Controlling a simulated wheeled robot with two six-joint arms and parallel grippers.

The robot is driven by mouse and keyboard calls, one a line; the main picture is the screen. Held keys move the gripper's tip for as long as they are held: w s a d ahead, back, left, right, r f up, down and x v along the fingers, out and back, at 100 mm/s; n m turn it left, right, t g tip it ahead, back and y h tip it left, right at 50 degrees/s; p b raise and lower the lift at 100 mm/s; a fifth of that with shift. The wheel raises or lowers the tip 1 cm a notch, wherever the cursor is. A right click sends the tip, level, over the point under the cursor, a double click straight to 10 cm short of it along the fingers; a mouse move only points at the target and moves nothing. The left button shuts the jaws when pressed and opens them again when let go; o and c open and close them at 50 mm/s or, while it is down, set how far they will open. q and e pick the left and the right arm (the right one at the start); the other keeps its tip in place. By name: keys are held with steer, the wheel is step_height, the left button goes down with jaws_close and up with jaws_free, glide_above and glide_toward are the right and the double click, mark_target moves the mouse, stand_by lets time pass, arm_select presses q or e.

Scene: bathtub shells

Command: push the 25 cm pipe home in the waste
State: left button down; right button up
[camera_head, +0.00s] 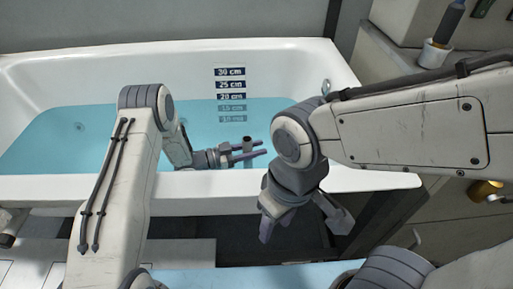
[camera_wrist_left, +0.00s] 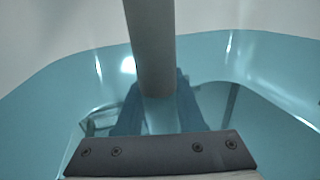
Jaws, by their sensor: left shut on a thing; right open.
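My left gripper (camera_head: 254,152) reaches over the front rim into the bathtub (camera_head: 160,187) and is shut on a grey pipe (camera_head: 248,142). The pipe stands roughly upright in the tub, its top just above the fingers. In the left wrist view the pipe (camera_wrist_left: 150,45) runs down between the fingers (camera_wrist_left: 158,108) toward the blue water. Its lower end and the waste are hidden, so I cannot tell how they meet. My right gripper (camera_head: 303,222) is open and empty, in front of the tub's near rim.
Blue water (camera_head: 60,140) fills the tub to just below the 20 cm mark on the depth scale (camera_head: 230,85). A white cup (camera_head: 433,54) with a dark-handled tool stands on the counter at the upper right. A brass-coloured item (camera_head: 484,190) sits at the right edge.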

arm_select(q)
steer(key=shift+f, duration=0.45)
steer(key=shift+c, duration=2.2)
jaws_free()
steer(key=shift+r, duration=0.1)
steer(key=p+v, duration=0.1)
steer(key=v, duration=0.9)
steer(key=shift+a, duration=0.2)
steer(key=shift+s, duration=0.1)
